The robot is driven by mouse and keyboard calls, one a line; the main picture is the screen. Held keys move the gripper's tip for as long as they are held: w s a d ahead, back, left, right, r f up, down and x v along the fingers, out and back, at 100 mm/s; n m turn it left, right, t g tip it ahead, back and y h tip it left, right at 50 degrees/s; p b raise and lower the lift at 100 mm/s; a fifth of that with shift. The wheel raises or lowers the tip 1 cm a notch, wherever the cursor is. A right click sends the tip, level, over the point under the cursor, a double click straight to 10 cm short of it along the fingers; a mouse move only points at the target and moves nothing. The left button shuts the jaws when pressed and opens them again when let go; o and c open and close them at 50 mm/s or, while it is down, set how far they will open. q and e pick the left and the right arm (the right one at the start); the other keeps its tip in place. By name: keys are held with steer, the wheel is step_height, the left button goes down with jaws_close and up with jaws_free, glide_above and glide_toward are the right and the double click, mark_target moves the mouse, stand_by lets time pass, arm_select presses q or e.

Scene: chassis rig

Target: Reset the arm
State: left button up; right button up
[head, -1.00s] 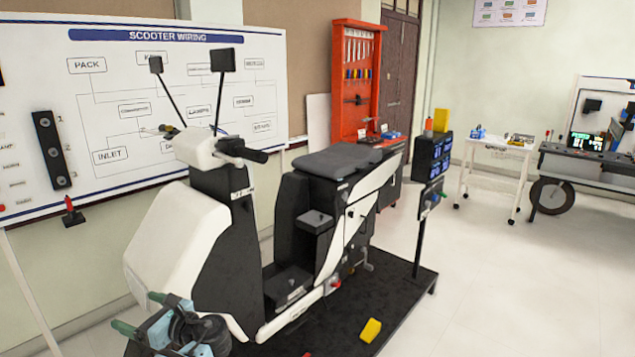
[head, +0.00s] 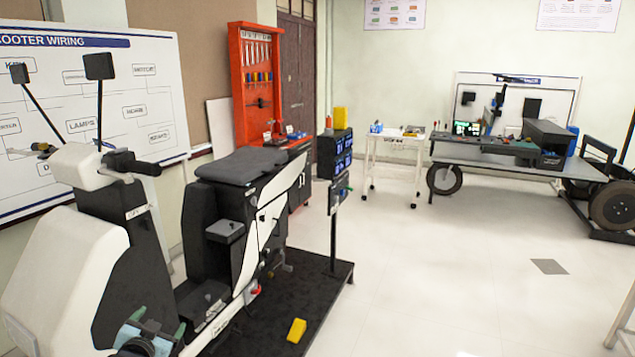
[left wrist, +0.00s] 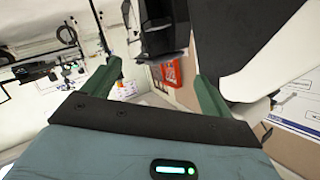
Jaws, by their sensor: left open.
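My left gripper (head: 133,326) shows at the bottom edge of the head view, in front of the lower body of the white and black scooter (head: 62,262). In the left wrist view my left gripper's two green fingers (left wrist: 160,86) stand wide apart with nothing held between them. Parts of the scooter show tilted beyond the fingers in that view. Most of my left arm is out of the head view. My right gripper is in neither view.
The scooter stands on a black platform (head: 318,283) with a yellow block (head: 296,330) on it. A wiring board (head: 150,85) and red tool rack (head: 240,85) are behind. A white cart (head: 398,150) and workbench (head: 480,157) stand farther back. The floor at right is mostly clear.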

arm_select(q)
steer(key=s+d+f+g+h, duration=0.1)
steer(key=s+d+f, duration=0.5)
steer(key=s+f, duration=0.3)
steer(key=s+d+f+g+h, duration=0.2)
steer(key=s+d+f, duration=0.3)
steer(key=s+f, duration=0.5)
steer(key=s+d+n+g, duration=0.1)
steer(key=s+d, duration=0.3)
steer(key=s, duration=0.9)
steer(key=s+d+f+g+h, duration=0.1)
steer(key=s+d, duration=0.3)
steer(key=s, duration=0.9)
steer(key=shift+s+n+g, duration=0.25)
steer(key=shift+n+g, duration=0.15)
steer(key=shift+g, duration=0.1)
steer(key=shift+c, duration=0.4)
